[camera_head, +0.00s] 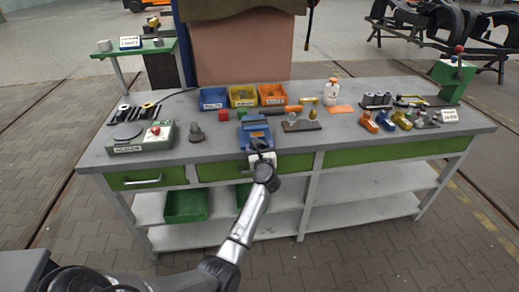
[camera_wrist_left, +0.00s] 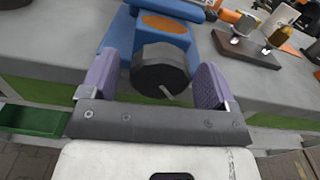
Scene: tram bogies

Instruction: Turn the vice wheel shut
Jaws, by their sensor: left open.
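The blue vice (camera_head: 255,131) stands at the front edge of the workbench, left of the middle. It also shows at the top of the left wrist view (camera_wrist_left: 168,22), with an orange patch on top. Its wheel (camera_wrist_left: 160,72) is a dark round knob with a small pale mark low on its face, facing my wrist camera. My left gripper (camera_head: 262,157) is in front of the vice. Its two purple fingers are open, one on each side of the wheel, with gaps visible. The gripper hides the wheel in the head view. My right gripper is not in view.
The workbench (camera_head: 345,140) carries blue, yellow and orange bins (camera_head: 242,96) behind the vice. A green device (camera_head: 140,137) is at left, and a plate with small parts (camera_head: 300,125) is right of the vice. Green drawers (camera_head: 145,180) lie below the bench top.

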